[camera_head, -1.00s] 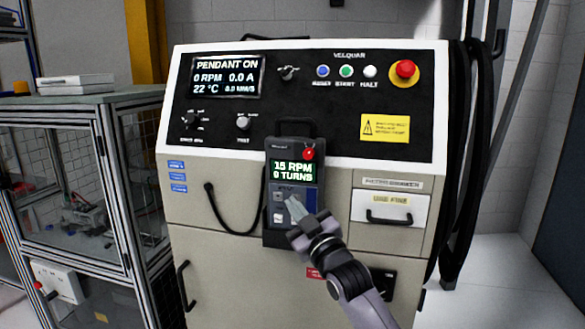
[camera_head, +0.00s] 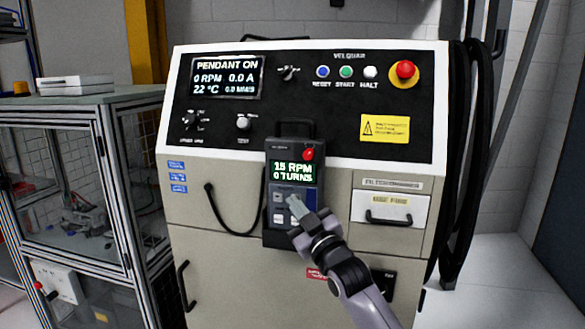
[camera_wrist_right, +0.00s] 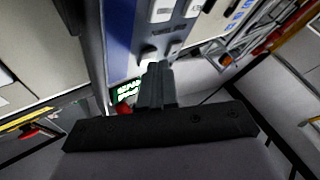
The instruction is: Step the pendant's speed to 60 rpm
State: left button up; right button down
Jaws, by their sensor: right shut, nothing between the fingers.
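The pendant (camera_head: 268,215) is a dark handheld box with a blue keypad, mounted upright on the cabinet front. Its green screen (camera_head: 292,173) reads 15 RPM and 0 TURNS. A red button (camera_head: 308,154) sits above the screen. Pale keys (camera_head: 278,218) show on the left of the keypad; my fingers hide part of its right side. My right gripper (camera_head: 294,201) is shut and empty, its tips at the keypad. In the right wrist view the gripper (camera_wrist_right: 157,72) points at the blue keypad, close to a pale key (camera_wrist_right: 148,53); contact is unclear. My left gripper is out of view.
The cabinet panel's display (camera_head: 227,77) reads PENDANT ON, 0 RPM, 0.0 A. A red emergency button (camera_head: 404,70) is at upper right. A black cable (camera_head: 212,210) loops left of the pendant; a drawer (camera_head: 390,208) is to its right. A framed enclosure (camera_head: 70,180) stands at left.

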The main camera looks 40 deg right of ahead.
dwell(0.7)
jog(key=shift+s+a+p, duration=0.3)
jog(key=shift+a+p, duration=0.1)
jog(key=s+a+p, duration=0.1)
jog(key=s+a, duration=0.1)
jog(key=s+a+p, duration=0.1)
jog(key=s+a, duration=0.1)
jog(key=shift+a, duration=0.25)
jog(key=shift+w, duration=0.1)
dwell(0.8)
